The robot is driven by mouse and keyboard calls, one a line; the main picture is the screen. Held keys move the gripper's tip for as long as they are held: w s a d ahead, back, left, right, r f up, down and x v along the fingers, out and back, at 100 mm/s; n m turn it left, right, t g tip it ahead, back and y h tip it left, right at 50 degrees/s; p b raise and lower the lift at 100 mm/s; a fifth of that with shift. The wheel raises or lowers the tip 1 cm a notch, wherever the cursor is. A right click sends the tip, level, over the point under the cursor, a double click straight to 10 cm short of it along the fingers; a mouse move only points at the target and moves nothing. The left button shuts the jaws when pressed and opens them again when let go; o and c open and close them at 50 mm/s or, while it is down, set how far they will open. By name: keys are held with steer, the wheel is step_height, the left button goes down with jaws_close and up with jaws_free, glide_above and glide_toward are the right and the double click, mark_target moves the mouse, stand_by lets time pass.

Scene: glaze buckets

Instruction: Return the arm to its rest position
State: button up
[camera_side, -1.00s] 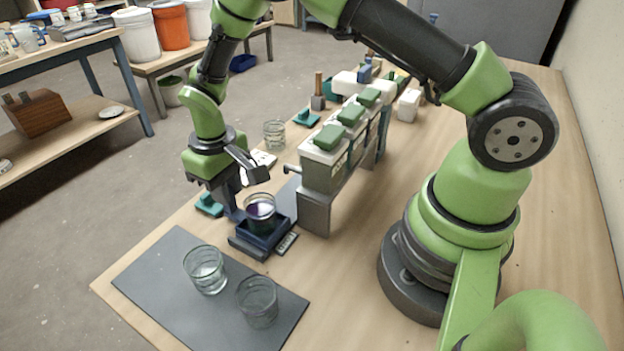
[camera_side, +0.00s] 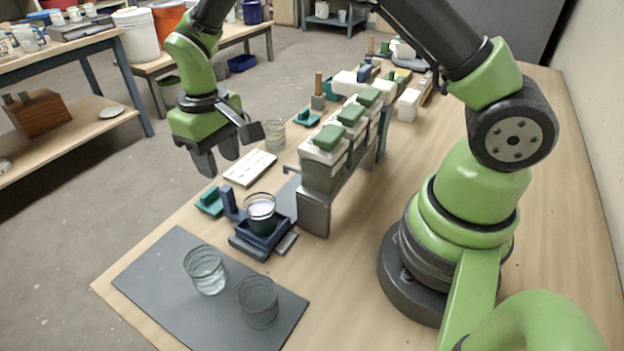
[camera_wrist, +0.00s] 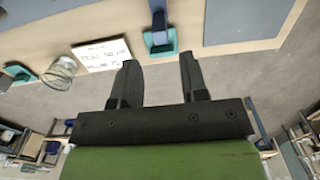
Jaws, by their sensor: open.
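My gripper (camera_side: 215,162) is open and empty, raised above the table's left edge in the side view. It also shows in the wrist view (camera_wrist: 158,75), with a gap between its two dark fingers. A glass with dark purple contents (camera_side: 260,208) stands in a small dark blue stand (camera_side: 264,238), below and to the right of my gripper. The glass is apart from the fingers.
Two clear glasses (camera_side: 205,270) (camera_side: 257,303) stand on a grey mat (camera_side: 160,275). A rack of white, green-lidded buckets (camera_side: 322,160) stands mid-table.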

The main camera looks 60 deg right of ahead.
steer(key=shift+r, duration=0.2)
steer(key=s+d+r+m+t+y, duration=0.15)
steer(key=s+r, duration=0.25)
steer(key=r, duration=0.4)
steer(key=s+d+r+m+t, duration=0.15)
steer(key=s+r, duration=0.25)
steer(key=r, duration=0.4)
steer(key=s+r+m+t, duration=0.1)
steer(key=s+r+t, duration=0.2)
steer(key=s, duration=1)
steer(key=shift+d+t, duration=0.4)
steer(key=shift+t, duration=0.2)
steer(key=shift+r+y, duration=0.1)
steer(key=shift+y, duration=0.15)
